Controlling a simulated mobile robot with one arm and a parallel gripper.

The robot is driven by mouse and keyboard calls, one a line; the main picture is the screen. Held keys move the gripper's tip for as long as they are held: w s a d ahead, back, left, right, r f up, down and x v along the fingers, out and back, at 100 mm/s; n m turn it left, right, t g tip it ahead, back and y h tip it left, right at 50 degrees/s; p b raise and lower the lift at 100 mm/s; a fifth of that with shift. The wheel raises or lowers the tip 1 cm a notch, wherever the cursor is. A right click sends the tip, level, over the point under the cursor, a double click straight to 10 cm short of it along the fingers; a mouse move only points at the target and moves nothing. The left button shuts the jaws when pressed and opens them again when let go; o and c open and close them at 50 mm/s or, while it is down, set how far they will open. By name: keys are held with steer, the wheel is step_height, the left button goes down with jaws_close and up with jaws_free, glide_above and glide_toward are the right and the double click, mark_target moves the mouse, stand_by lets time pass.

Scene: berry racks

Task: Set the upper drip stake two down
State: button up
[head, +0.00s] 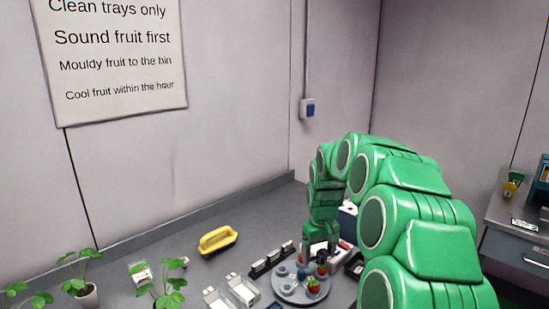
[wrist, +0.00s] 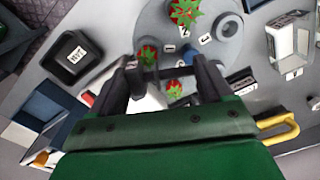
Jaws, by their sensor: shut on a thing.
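My gripper (head: 320,246) reaches down at the far side of the round grey turntable (head: 287,293). In the wrist view my gripper (wrist: 165,72) has its dark fingers set apart. A dark narrow bar (wrist: 166,74) spans the space between them, and they are shut on it. Its full shape is hidden, and I cannot tell whether it is a drip stake. The turntable (wrist: 153,22) also shows in the wrist view, with number labels. No drip stake is clearly recognizable in either view.
Strawberries (head: 313,286) sit on the turntable; one shows at the wrist view's top (wrist: 185,12). A black slotted rail (head: 271,259), clear trays (head: 242,289) and a yellow-handled tool (head: 217,240) lie left of it. A labelled black bin (wrist: 72,58) stands nearby. Potted plants (head: 88,297) are front left.

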steer(key=w+d+f+m, duration=0.1)
steer(key=w+d+m, duration=0.2)
steer(key=d, duration=0.5)
steer(key=shift+d+f+m, duration=0.25)
steer(key=shift+f+m, duration=0.05)
steer(key=shift+m, duration=0.3)
step_height(320, 180, up, 8)
steer(key=f, duration=0.1)
steer(key=s+a+n, duration=0.2)
steer(key=a+n, duration=0.2)
steer(key=a, duration=2.2)
steer(key=s+a+n, duration=0.3)
steer(key=s+a, duration=0.6)
steer(key=a, duration=0.6)
steer(key=s+a+n, duration=0.2)
steer(key=s+a, duration=0.7)
steer(key=a, duration=0.6)
steer(key=shift+s+d+f, duration=0.1)
steer(key=shift+f, duration=3.5)
steer(key=shift+s+d+f, duration=0.1)
steer(key=shift+f, duration=3.45)
